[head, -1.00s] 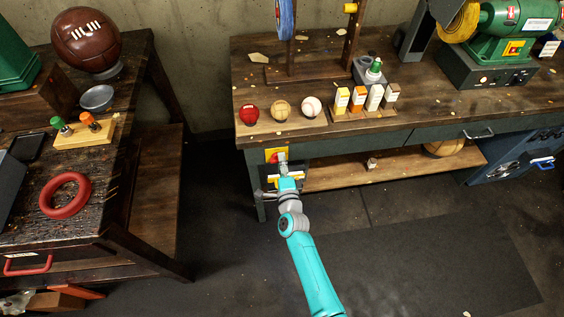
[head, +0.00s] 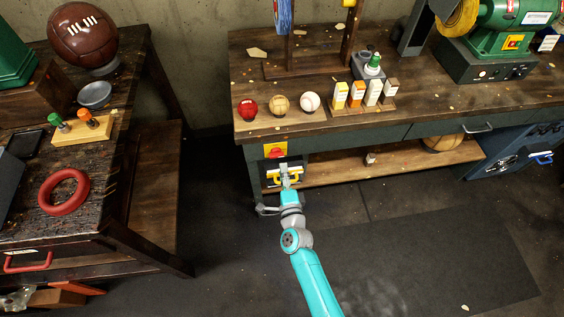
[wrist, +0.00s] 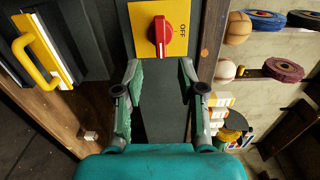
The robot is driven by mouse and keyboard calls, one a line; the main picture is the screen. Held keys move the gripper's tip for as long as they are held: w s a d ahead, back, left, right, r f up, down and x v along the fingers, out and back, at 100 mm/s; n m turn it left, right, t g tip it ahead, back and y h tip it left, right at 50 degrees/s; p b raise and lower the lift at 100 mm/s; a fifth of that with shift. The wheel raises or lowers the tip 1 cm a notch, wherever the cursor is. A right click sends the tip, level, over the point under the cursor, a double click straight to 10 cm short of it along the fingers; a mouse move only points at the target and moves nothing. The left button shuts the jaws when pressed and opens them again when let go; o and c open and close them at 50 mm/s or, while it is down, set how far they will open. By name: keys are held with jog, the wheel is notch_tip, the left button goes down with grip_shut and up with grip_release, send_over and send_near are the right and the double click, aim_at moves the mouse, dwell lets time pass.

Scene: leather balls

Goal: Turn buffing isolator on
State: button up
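The isolator is a red rotary knob (head: 275,150) on a yellow plate, fixed to the front of the right-hand bench. In the wrist view the red knob (wrist: 161,36) has its long grip running up and down the picture. The plate (wrist: 185,49) carries the word OFF beside the knob's right side; any other marking is not legible. My gripper (wrist: 158,85) is open and empty, its two fingers apart just below the knob and not around it. In the head view my gripper (head: 287,170) is just below the plate.
The bench top (head: 350,118) above holds balls and small bottles. The green buffing machine (head: 512,22) stands at the back right.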

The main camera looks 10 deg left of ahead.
jog(key=v, duration=0.5)
jog(key=shift+s+d, duration=0.1)
jog(key=shift+s, duration=0.3)
jog(key=s+d+r+n+h, duration=0.1)
jog(key=s+d+n, duration=0.3)
jog(key=s+d, duration=0.5)
jog(key=s+d+r+n+h, duration=0.1)
jog(key=s+d+r+n, duration=0.15)
jog(key=s+d, duration=0.65)
jog(key=s+d+r+n+g+h, duration=0.1)
jog(key=s+d+r+n, duration=0.1)
jog(key=s+r+n, duration=0.2)
jog(key=s+d+r+n+g+h, duration=0.1)
jog(key=s+r+n, duration=0.3)
jog(key=s+r, duration=0.6)
jog(key=s+d+h, duration=0.1)
jog(key=s, duration=0.5)
jog(key=shift+s+r+g, duration=0.25)
jog(key=shift+s+g, duration=0.05)
jog(key=shift+s, duration=0.1)
